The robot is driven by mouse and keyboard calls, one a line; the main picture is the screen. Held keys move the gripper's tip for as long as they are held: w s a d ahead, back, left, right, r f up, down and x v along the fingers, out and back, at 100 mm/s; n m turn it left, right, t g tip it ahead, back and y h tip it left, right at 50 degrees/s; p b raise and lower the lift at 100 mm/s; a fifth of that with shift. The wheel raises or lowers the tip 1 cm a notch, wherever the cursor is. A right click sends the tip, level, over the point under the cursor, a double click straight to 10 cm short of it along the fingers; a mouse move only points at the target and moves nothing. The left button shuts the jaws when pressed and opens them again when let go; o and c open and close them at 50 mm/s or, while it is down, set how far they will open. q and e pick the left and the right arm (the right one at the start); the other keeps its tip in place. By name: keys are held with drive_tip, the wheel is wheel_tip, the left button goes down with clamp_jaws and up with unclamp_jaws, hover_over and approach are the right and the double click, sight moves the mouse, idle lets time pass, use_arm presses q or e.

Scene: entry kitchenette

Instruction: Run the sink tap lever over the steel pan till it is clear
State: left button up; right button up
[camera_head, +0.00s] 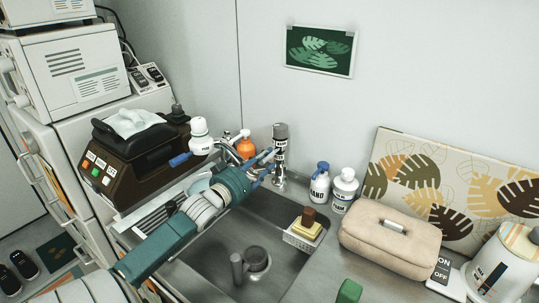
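My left gripper (269,162) reaches in from the lower left, above the back-left edge of the sink. Its blue fingers look spread and hold nothing that I can make out. The chrome tap (279,182) stands at the back of the sink, close beside the fingertips. The gripper partly hides the tap, so its lever and any contact are unclear. In the dark sink basin (205,262) sits a small round steel piece, apparently the pan (257,259), with a grey cylinder beside it. I see no water stream. My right gripper is not in view.
Two white bottles (320,183) stand right of the tap, and an orange bottle (245,147) behind the gripper. A sponge holder (303,236) sits on the sink's right side. A beige bag (388,240) and a kettle (500,265) crowd the right counter. A brown machine (115,170) stands left.

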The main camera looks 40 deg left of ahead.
sight(269, 156)
use_arm(q)
drive_tip(key=shift+w+a, duration=0.2)
drive_tip(key=shift+w, duration=1.45)
drive_tip(key=shift+r, duration=0.1)
clamp_jaws()
